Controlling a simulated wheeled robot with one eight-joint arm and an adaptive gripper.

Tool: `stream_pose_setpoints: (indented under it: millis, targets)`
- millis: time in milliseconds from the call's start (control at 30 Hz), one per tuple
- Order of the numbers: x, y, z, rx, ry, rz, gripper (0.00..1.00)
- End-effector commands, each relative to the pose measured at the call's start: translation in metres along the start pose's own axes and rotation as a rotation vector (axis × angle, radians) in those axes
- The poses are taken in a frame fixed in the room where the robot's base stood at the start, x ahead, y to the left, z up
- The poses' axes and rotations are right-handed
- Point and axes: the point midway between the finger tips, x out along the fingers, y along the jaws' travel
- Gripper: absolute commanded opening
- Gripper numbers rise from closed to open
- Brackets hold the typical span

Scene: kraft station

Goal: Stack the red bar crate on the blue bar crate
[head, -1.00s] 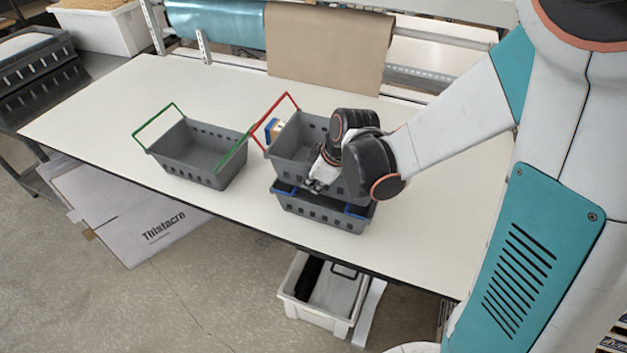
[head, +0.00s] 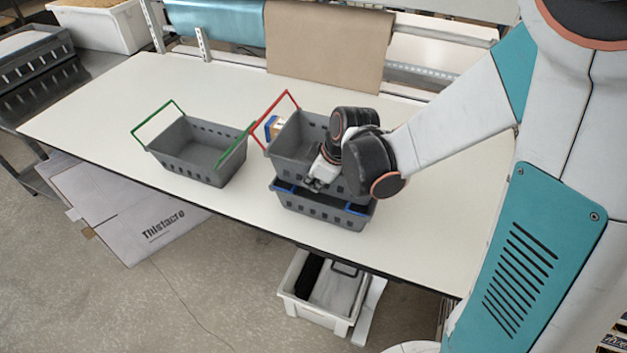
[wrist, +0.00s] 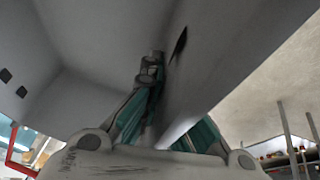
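The red bar crate (head: 283,165) is grey with a raised red bar at its left. It sits directly over the blue bar crate (head: 325,209), roughly level and lined up with it. The blue bars (head: 357,209) show folded low between the two crates; whether the upper crate's full weight rests there I cannot tell. My gripper (head: 314,184) is at the near wall of the red bar crate. In the wrist view its fingers (wrist: 150,72) close together on that grey crate wall (wrist: 95,45). My wrist hides the right part of the red bar crate.
A grey crate with green bars (head: 205,150) stands to the left on the white table (head: 100,110). A small blue and tan item (head: 273,128) shows behind the red bar. A brown paper roll (head: 328,45) hangs at the back. The table's right side is clear.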

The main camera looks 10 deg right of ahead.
Motion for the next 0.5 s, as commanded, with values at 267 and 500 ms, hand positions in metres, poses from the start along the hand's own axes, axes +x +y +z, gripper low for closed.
stream_pose_setpoints:
  millis: [267,500]
  targets:
    - [0.0012,-0.0001,0.0004,0.000,0.000,0.001,0.00]
    - [0.0012,-0.0002,0.0005,0.000,0.000,0.000,0.28]
